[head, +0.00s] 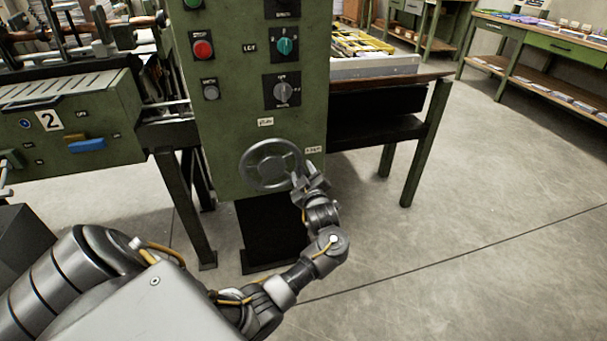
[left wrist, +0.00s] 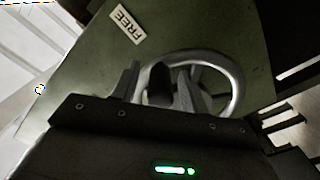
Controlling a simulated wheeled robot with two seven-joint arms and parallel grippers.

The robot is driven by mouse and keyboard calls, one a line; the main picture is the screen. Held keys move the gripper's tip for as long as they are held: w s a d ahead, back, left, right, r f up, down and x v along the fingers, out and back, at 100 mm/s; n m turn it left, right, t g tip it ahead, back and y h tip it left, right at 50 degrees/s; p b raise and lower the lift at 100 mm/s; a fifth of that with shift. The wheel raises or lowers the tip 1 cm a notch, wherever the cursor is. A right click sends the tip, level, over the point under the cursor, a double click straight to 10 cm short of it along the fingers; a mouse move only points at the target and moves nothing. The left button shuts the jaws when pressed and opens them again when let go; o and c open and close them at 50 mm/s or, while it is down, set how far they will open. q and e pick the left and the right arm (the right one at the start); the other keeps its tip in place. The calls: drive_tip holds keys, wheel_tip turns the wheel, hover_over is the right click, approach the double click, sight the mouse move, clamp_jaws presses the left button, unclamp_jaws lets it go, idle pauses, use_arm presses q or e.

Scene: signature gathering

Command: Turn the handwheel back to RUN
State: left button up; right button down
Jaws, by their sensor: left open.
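The grey spoked handwheel (head: 251,178) is mounted on the front of the green machine cabinet, and it also shows in the left wrist view (left wrist: 237,88). My left gripper (head: 309,176) is at the wheel's lower right rim. In the left wrist view its two fingers (left wrist: 157,88) are apart, with a dark knob (left wrist: 158,82) showing between them; I cannot tell whether they touch it. A white label reading FREE (left wrist: 126,25) is on the panel. In the head view, one small label (head: 265,122) is above the wheel and another (head: 314,150) is right of it; neither reads clearly there. My right gripper is out of view.
Above the wheel are a red button (head: 203,48), a teal selector (head: 286,46) and a grey rotary knob (head: 284,92). A table with dark green legs (head: 425,145) stands right of the cabinet. Open floor (head: 480,220) lies to the right.

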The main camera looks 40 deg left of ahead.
use_arm(q)
clamp_jaws()
drive_tip(key=shift+d, duration=0.1)
idle(0.8)
